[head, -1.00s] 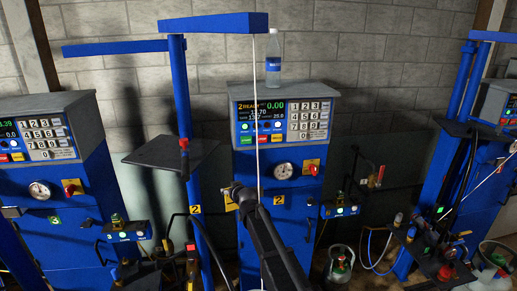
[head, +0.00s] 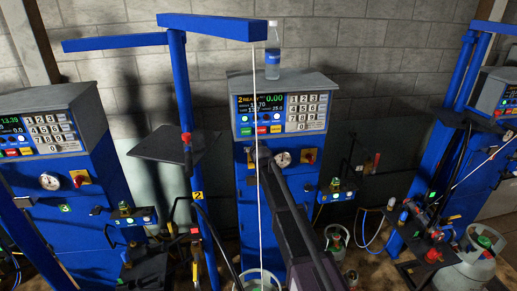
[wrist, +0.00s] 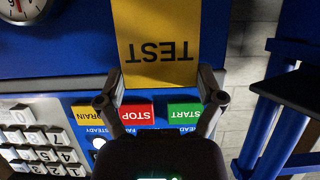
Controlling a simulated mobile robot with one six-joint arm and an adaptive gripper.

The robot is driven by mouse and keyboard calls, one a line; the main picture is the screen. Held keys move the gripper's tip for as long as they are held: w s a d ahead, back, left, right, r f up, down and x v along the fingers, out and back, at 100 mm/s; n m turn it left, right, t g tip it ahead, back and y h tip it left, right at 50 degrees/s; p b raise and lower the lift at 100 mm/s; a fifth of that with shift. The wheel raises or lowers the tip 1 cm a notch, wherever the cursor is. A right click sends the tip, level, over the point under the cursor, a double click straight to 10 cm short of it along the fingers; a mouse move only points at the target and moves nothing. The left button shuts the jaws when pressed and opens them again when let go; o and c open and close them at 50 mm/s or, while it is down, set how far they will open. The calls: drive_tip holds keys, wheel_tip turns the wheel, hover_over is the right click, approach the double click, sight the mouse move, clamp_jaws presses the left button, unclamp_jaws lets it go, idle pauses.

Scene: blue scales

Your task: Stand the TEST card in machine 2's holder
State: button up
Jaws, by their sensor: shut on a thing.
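My gripper (wrist: 158,84) is shut on the yellow TEST card (wrist: 155,40), with one finger at each side edge. The card stands out past the fingertips, and its black lettering is upside down in the wrist view. In the head view my gripper (head: 262,157) is in front of machine 2 (head: 247,205), below its display panel and beside the round gauge (head: 283,158). I cannot make out the card clearly in the head view. Machine 2's holder cannot be told apart in either view.
Machine 2's keypad (head: 306,111) and its red STOP button (wrist: 137,113) are close to my gripper. A bottle (head: 272,52) stands on top of the machine. A blue post (head: 183,100) with a dark shelf (head: 160,144) is to the left. Gas cylinders (head: 338,250) stand on the floor.

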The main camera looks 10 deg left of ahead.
drive_tip(key=shift+s+f, duration=0.15)
wheel_tip(320, 180, down, 6)
drive_tip(key=b, duration=0.6)
idle(1.0)
drive_tip(key=shift+s+f+b, duration=0.1)
drive_tip(key=shift+f+b, duration=0.9)
drive_tip(key=shift+b, duration=0.15)
idle(0.8)
drive_tip(key=o, duration=0.7)
drive_tip(key=shift+r, duration=0.15)
wheel_tip(320, 180, up, 8)
drive_tip(key=p, duration=0.8)
